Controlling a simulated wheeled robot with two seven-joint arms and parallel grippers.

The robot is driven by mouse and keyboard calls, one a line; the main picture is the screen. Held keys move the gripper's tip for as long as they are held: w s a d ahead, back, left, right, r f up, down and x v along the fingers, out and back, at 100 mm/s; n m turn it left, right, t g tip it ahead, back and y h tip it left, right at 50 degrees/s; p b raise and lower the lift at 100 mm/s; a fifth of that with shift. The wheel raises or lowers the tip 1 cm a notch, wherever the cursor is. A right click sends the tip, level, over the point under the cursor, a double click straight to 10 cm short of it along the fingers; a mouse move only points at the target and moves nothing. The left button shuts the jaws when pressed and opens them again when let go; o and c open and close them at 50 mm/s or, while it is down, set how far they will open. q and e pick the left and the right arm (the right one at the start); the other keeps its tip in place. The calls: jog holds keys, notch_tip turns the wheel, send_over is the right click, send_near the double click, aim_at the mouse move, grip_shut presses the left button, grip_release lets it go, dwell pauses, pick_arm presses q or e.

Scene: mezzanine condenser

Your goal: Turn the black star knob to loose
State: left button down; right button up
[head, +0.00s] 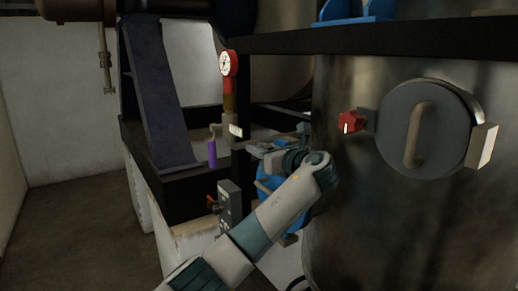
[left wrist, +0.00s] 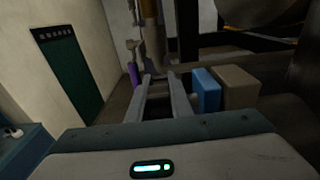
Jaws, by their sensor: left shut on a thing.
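My left gripper (head: 262,150) reaches in among the fittings left of the big steel vessel, its arm coming up from the bottom. In the left wrist view its two fingers (left wrist: 160,78) point away from the camera, a little apart. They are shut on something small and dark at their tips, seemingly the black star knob. Its star shape and any loose or tight mark cannot be made out, as the fingers and wrist hide it. My right gripper is in neither view.
The steel vessel (head: 344,205) with a round hatch (head: 446,130) and red knob (head: 350,121) stands close on the right. A gauge (head: 228,64), a purple handle (head: 212,153) and a switch box (head: 229,202) are near my left gripper. Floor (head: 75,240) at left is clear.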

pick_arm(q)
jog(key=shift+f+g+h, duration=0.3)
jog(key=shift+g+h, duration=0.5)
jog(key=shift+g, duration=0.3)
jog(key=shift+s+d+f+g+h, duration=0.1)
jog(key=shift+f+g+h, duration=0.2)
jog(key=shift+g+h, duration=0.35)
jog(key=shift+s+d+f+g+h, duration=0.1)
jog(key=shift+f+g+h, duration=0.3)
jog(key=shift+g, duration=0.45)
jog(key=shift+r, duration=0.1)
jog(key=c, duration=1.9)
grip_release()
jog(key=shift+o, duration=0.2)
jog(key=shift+a+t, duration=0.1)
jog(key=shift+t, duration=0.2)
